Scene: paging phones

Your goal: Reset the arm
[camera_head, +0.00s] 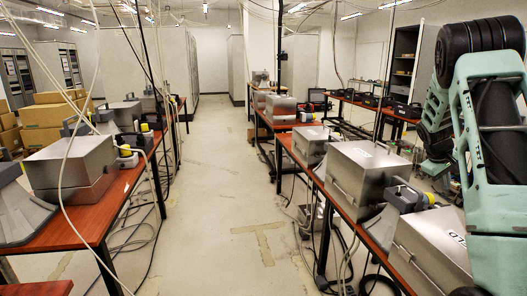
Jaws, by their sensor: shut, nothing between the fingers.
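My arm (497,140) stands folded at the right edge of the head view, with teal links and black joints. It rises close to the camera and covers part of the right-hand tables. My gripper does not show in this view. No other object belongs to the task.
A red-topped table (82,220) on the left and another (345,205) on the right carry metal boxes (360,170). Cables hang from above and trail under the tables. The aisle floor (225,180) between them is clear. Cardboard boxes (50,113) stand at the left.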

